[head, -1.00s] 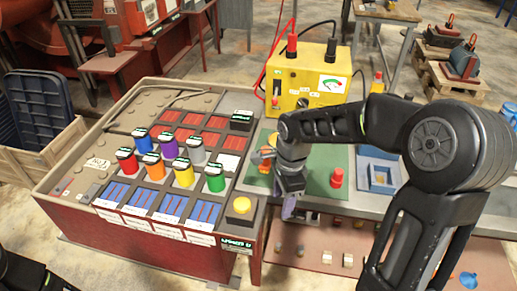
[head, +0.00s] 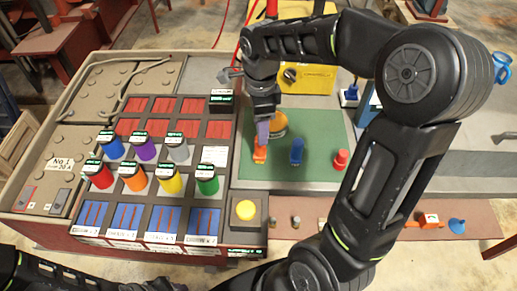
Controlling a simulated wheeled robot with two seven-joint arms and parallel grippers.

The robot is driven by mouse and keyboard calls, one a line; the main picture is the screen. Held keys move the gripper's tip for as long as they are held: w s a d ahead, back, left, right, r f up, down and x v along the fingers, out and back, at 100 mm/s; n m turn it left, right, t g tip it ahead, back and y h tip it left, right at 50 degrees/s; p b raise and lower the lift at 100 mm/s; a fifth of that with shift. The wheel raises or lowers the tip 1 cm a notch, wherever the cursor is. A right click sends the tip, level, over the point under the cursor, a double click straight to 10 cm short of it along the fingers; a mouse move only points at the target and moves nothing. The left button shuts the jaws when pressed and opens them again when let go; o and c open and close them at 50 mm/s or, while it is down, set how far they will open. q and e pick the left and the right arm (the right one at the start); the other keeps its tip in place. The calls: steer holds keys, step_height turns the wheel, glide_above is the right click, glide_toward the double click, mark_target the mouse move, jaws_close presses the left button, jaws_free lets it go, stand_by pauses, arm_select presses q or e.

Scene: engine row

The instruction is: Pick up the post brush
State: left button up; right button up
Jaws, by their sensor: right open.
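Several small pieces stand on the green mat (head: 318,126): an orange one (head: 259,153), a blue one (head: 297,152), a red one (head: 341,160) and a round yellow-orange one (head: 277,123). I cannot tell for sure which is the post brush; none shows clear bristles. My right gripper (head: 263,138) points down just above the orange piece and hides part of it and of the round piece. It is open; whether it touches the orange piece is not clear. Only links of my left arm show at the lower left; its gripper is out of view.
The bench on the left carries several coloured cylinders such as the green one (head: 207,180), and a yellow button (head: 245,209). A yellow meter box (head: 308,77) stands behind the mat. A brown lower shelf (head: 470,221) holds small parts.

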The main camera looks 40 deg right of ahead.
mark_target(260, 149)
steer(key=shift+f, duration=1.35)
steer(key=shift+f+p, duration=0.2)
steer(key=shift+p, duration=0.1)
steer(key=shift+f+p, duration=0.65)
steer(key=shift+f, duration=1.75)
jaws_close()
